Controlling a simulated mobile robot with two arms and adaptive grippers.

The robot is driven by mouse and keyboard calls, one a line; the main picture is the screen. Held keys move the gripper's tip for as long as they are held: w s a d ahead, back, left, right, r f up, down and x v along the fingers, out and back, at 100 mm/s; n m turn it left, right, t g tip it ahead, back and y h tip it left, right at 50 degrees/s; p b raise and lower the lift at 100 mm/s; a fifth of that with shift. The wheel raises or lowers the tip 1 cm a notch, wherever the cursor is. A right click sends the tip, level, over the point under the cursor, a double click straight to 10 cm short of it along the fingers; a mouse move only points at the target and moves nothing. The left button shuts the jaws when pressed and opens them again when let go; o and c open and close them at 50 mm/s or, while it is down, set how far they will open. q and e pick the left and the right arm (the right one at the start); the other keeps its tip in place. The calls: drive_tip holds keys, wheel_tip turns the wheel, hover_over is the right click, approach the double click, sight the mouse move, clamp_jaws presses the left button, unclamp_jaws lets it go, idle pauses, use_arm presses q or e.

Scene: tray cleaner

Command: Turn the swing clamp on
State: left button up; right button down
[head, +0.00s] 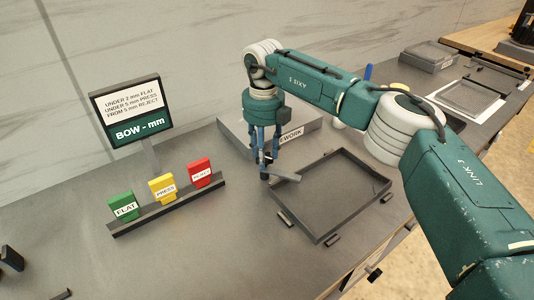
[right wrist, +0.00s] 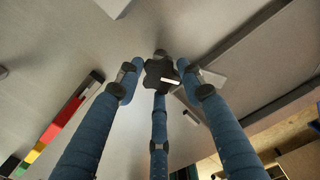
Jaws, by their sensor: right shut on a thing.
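The swing clamp (head: 286,177) stands at the left corner of the square dark tray frame (head: 318,239). Its flat grey arm points right, toward the frame's near-left edge; I cannot tell if it touches. The clamp's dark lobed knob (right wrist: 159,74) shows in the right wrist view, with a pale mark on it. My right gripper (head: 267,158) comes down from above onto the clamp. Its blue fingers, also in the right wrist view (right wrist: 163,80), are shut around the knob. The fingers partly hide the clamp in the head view. My left gripper is not in view.
A rack (head: 170,211) with green, yellow and red tags stands left, below a sign (head: 130,108). A grey block labelled "REWORK" (head: 235,135) stands behind the clamp. Small dark blocks lie along the frame's near side. The counter between rack and frame is clear.

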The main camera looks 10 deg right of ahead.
drive_tip(key=m, duration=0.6)
drive_tip(key=shift+w+r, duration=0.1)
drive_tip(key=shift+w, duration=0.05)
idle(0.4)
drive_tip(key=c, duration=1.1)
unclamp_jaws()
wheel_tip(320, 180, up, 12)
